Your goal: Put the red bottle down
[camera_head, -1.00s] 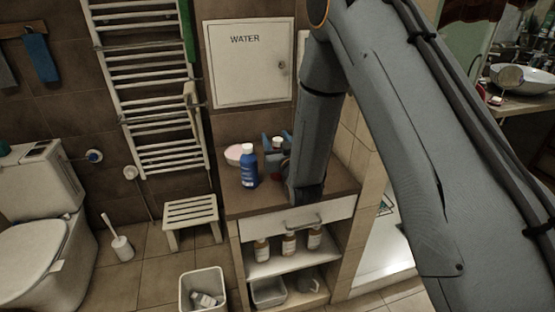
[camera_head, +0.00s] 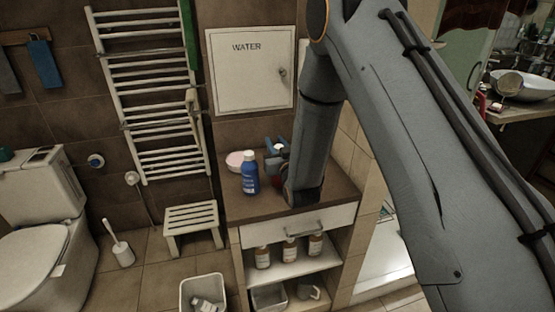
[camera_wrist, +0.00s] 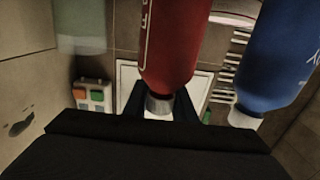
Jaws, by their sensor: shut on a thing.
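The red bottle (camera_wrist: 172,40) shows large in the wrist view, its pale cap towards the bottom of the picture. My gripper (camera_wrist: 158,103) is shut on it near the cap, with dark fingers on both sides. In the head view my gripper (camera_head: 275,160) is over the cabinet top, right of the blue bottle. There the red bottle is mostly hidden by my gripper and arm, and I cannot tell whether its base touches the surface. A blue bottle (camera_head: 249,176) with a white cap stands upright close by; it also shows in the wrist view (camera_wrist: 279,55).
The wooden cabinet top (camera_head: 245,205) is clear at its front left. A pinkish-white bowl (camera_head: 236,160) stands behind the blue bottle. Bottles (camera_head: 289,250) stand on the shelf below. A white stool (camera_head: 192,222) and a bin (camera_head: 203,290) are on the floor to the left.

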